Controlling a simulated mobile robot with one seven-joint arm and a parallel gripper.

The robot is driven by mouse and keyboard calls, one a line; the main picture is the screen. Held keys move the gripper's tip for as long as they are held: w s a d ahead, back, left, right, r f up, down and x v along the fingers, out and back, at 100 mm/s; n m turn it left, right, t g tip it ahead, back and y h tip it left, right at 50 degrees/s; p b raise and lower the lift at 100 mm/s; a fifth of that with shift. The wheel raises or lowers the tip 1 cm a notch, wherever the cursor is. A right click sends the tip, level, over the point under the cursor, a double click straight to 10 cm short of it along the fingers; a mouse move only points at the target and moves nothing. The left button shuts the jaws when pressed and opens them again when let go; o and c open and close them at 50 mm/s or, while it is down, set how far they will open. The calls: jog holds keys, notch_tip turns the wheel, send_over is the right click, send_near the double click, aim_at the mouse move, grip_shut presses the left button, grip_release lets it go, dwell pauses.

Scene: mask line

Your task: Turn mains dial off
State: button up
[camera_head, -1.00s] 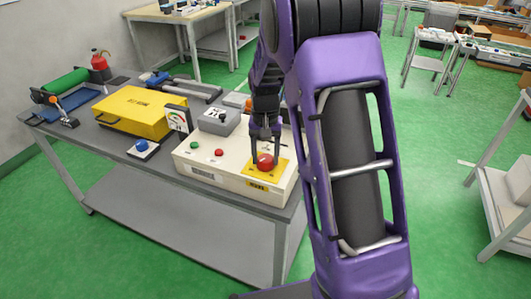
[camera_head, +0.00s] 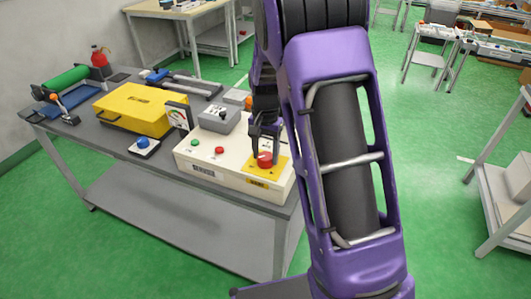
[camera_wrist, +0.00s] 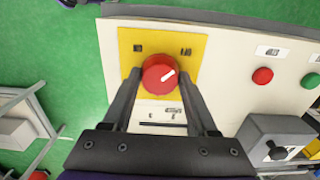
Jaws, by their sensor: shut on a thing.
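The red mains dial (camera_head: 265,160) sits on a yellow plate (camera_head: 247,171) at the right end of a cream control box (camera_head: 225,172). In the wrist view the round dial (camera_wrist: 158,75) has a white pointer mark slanting to the upper right, toward the right one of two small dark labels on the plate. The labels are too small to read. My gripper (camera_head: 264,152) points down over the dial. Its two fingers (camera_wrist: 160,82) are shut on the dial, one on each side.
A red button (camera_head: 219,150) and a green button (camera_head: 194,142) are on the same box. A grey box with a black knob (camera_head: 219,120) stands behind it. A yellow case (camera_head: 135,110), a gauge (camera_head: 177,116) and a blue button (camera_head: 143,143) are farther left on the bench.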

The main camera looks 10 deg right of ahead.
aim_at(266, 155)
jog(key=o, duration=1.4)
notch_tip(266, 155, up, 18)
jog(key=shift+f+p, duration=0.25)
jog(key=shift+p, duration=0.55)
